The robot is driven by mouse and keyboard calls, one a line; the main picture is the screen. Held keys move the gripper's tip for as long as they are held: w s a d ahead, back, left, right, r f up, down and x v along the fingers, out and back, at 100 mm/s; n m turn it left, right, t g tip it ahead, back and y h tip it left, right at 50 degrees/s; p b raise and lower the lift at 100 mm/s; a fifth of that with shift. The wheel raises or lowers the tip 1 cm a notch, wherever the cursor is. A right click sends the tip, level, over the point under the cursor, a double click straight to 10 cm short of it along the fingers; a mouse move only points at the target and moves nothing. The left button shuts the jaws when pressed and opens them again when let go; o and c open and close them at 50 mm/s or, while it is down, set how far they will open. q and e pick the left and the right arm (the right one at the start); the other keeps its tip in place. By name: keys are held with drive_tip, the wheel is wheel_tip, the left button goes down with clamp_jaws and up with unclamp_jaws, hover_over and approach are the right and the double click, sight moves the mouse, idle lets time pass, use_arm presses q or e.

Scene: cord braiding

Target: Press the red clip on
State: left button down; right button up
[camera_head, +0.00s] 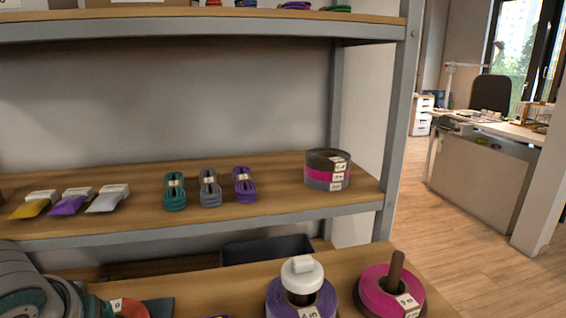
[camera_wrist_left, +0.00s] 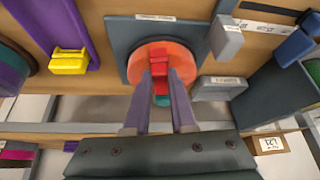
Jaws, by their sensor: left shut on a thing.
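In the left wrist view my left gripper (camera_wrist_left: 159,80) is shut on the red clip (camera_wrist_left: 158,62). The clip is in front of a round orange disc (camera_wrist_left: 136,66) on a dark square plate (camera_wrist_left: 120,32). I cannot tell whether the clip touches the disc. A small teal piece (camera_wrist_left: 161,101) shows between the fingers, below the clip. In the head view the gripper itself does not show. My right gripper is in neither view.
A yellow clip (camera_wrist_left: 68,61) lies across a purple strip (camera_wrist_left: 65,22) on the left in the wrist view. Grey blocks (camera_wrist_left: 226,38) and a blue clip (camera_wrist_left: 296,46) are at right. A shelf (camera_head: 270,182) with cord bundles (camera_head: 209,188) stands behind the table.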

use_arm(q)
drive_tip(key=shift+f+b, duration=0.3)
drive_tip(key=shift+f, duration=0.15)
idle(0.3)
drive_tip(key=shift+c, duration=1.8)
unclamp_jaws()
drive_tip(key=p+v, duration=0.6)
drive_tip(key=p, duration=0.2)
drive_tip(key=shift+d, duration=0.1)
